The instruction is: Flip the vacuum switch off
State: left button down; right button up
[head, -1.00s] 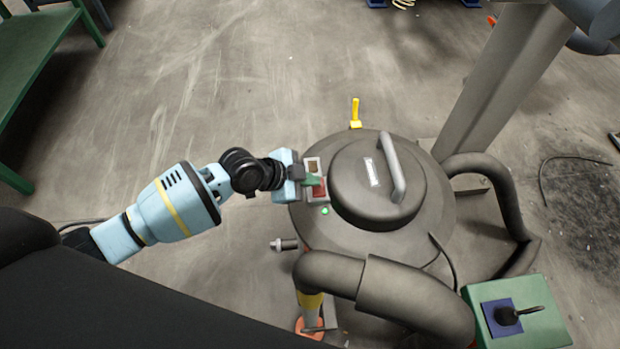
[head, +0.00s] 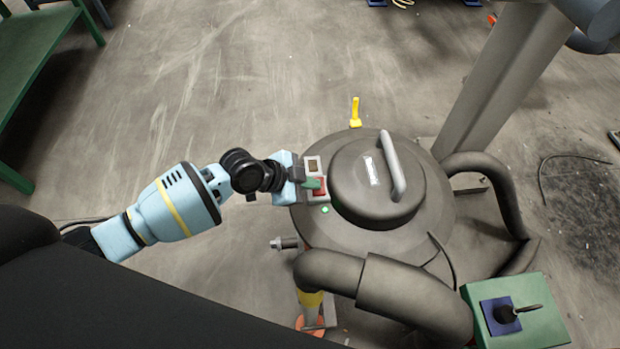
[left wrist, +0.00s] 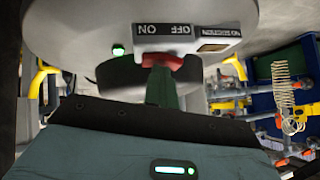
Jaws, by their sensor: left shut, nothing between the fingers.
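The vacuum (head: 300,225) is a round grey drum with a domed lid and handle, seen from above in the head view. On its left side is a small panel with a red switch (head: 320,191), which also shows in the left wrist view (left wrist: 168,60) below a label reading ON and OFF. A green lamp (head: 325,210) beside the switch is lit. My left gripper (head: 313,183) is shut and empty, its green fingertips right at the red switch. In the left wrist view the fingers cover part of the switch, so its exact tilt is hard to tell. My right gripper is out of view.
A thick grey hose (head: 400,290) curves in front of the vacuum. A green box with a black lever (head: 507,314) stands at the lower right. A grey post (head: 497,85) rises behind right.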

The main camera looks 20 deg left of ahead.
pick_arm(q)
jog(key=shift+s+d+f, duration=0.1)
jog(key=shift+s+f, duration=0.25)
jog(key=shift+s+d+r+p, duration=0.1)
jog(key=shift+r+p, duration=0.55)
jog(key=r+p, duration=0.3)
jog(key=shift+s+d+r, duration=0.1)
jog(key=shift+s, duration=0.15)
jog(key=p+v, duration=0.1)
jog(key=v, duration=0.9)
jog(key=shift+s+p, duration=0.25)
jog(key=shift+p, duration=0.15)
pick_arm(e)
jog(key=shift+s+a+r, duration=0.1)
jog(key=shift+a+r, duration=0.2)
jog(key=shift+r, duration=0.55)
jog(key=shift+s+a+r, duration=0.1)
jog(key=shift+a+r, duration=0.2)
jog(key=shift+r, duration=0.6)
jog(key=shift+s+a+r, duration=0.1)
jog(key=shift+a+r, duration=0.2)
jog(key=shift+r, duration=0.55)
pick_arm(q)
jog(key=shift+w+d, duration=0.1)
